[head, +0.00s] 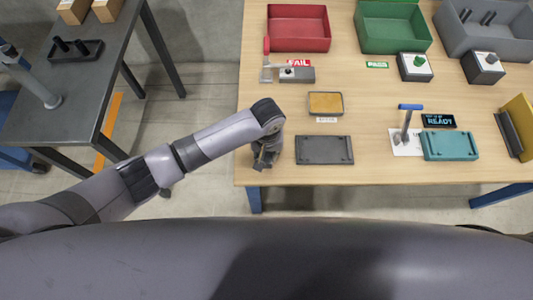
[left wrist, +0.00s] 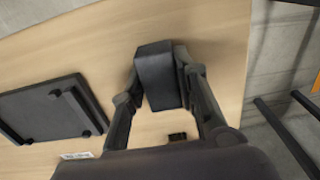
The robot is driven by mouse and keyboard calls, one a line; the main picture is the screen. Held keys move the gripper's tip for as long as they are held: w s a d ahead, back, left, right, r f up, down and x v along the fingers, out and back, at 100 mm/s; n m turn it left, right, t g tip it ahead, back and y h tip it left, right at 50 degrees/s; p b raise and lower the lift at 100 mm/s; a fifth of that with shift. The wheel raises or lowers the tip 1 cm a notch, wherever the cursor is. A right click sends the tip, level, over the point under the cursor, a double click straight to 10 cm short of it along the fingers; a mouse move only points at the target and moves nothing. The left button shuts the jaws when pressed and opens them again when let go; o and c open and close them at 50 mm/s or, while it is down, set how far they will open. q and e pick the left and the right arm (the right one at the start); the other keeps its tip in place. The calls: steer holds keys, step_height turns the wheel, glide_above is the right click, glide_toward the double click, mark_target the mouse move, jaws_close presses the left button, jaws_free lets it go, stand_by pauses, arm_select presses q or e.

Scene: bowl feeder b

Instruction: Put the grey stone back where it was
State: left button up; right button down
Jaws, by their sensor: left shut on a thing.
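The grey stone shows as a dark grey rectangular block (left wrist: 158,75) between my left fingers in the left wrist view. My left gripper (head: 265,160) is shut on it, at the left front edge of the wooden table in the head view. In the head view the stone is hard to make out against the dark fingers. A dark grey tray (head: 324,150) lies just right of the gripper and looks empty; it also shows in the left wrist view (left wrist: 38,112). My right gripper is not in view.
A yellow-topped tray (head: 325,103) and a FAIL stand (head: 294,74) lie farther back. A blue-handled tool (head: 407,125) and a teal fixture (head: 450,146) are at right. Red (head: 299,43), green (head: 392,46) and grey (head: 484,48) bins line the back.

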mark_target(267, 156)
arm_select(q)
steer(key=shift+f, duration=0.1)
steer(key=o, duration=1.1)
step_height(267, 156, up, 12)
steer(key=shift+r+p, duration=0.15)
steer(key=shift+p, duration=0.6)
steer(key=shift+s+d, duration=0.1)
